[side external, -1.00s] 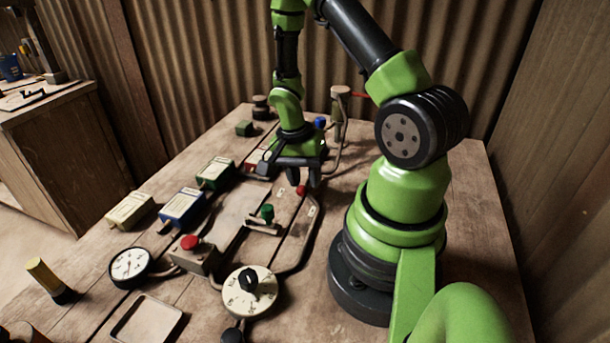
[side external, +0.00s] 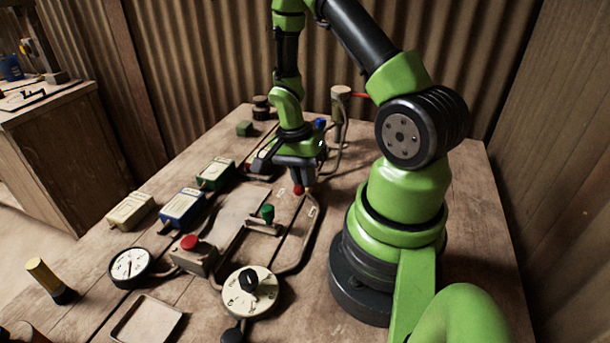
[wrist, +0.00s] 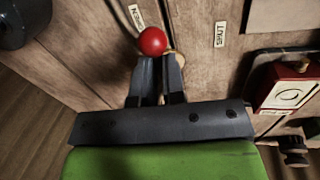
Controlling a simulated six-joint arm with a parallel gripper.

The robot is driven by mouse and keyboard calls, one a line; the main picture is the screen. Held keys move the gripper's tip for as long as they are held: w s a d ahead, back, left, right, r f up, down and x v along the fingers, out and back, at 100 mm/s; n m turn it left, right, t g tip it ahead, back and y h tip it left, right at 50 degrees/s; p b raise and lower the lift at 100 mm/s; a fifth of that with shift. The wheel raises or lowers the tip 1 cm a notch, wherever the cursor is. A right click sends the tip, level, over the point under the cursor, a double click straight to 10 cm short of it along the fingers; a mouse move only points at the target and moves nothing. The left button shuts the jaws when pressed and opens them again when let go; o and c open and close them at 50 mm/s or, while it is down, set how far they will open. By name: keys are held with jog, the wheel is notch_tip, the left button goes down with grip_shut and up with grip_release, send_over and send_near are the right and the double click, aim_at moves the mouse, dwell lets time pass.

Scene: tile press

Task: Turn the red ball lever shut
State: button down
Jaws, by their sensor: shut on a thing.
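The red ball (side external: 298,190) of the lever shows just below my gripper (side external: 304,178) in the side view. In the wrist view the red ball (wrist: 152,41) sits right at the tips of my gripper (wrist: 158,72). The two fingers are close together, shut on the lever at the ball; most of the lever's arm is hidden. An OPEN label (wrist: 136,17) lies just left of the ball. A SHUT label (wrist: 220,34) lies farther right on the wooden bench.
A red box (wrist: 289,88) is at the right in the wrist view. In the side view a green knob (side external: 267,212), a dial with a black knob (side external: 249,292) and a red button box (side external: 193,252) stand nearer the camera. Pipes (side external: 305,236) run across the bench.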

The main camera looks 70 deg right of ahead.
jog(key=m, duration=0.2)
jog(key=w+m, duration=0.1)
jog(key=m, duration=0.1)
jog(key=shift+d+y, duration=0.1)
jog(key=shift+y, duration=0.3)
jog(key=m, duration=0.3)
jog(key=w+d+m, duration=0.1)
jog(key=shift+m+t+y, duration=0.3)
jog(key=shift+m+y, duration=0.1)
jog(key=m, duration=0.2)
jog(key=d+m, duration=0.1)
jog(key=shift+w+m+t, duration=0.25)
jog(key=shift+m+t, duration=0.05)
jog(key=shift+w+d+m+t, duration=0.1)
jog(key=shift+d+m+t, duration=0.2)
jog(key=shift+m, duration=0.8)
jog(key=shift+d+m+t, duration=0.2)
jog(key=shift+d+m, duration=0.1)
jog(key=shift+m, duration=0.8)
jog(key=shift+d, duration=0.1)
jog(key=c, duration=1.2)
grip_release()
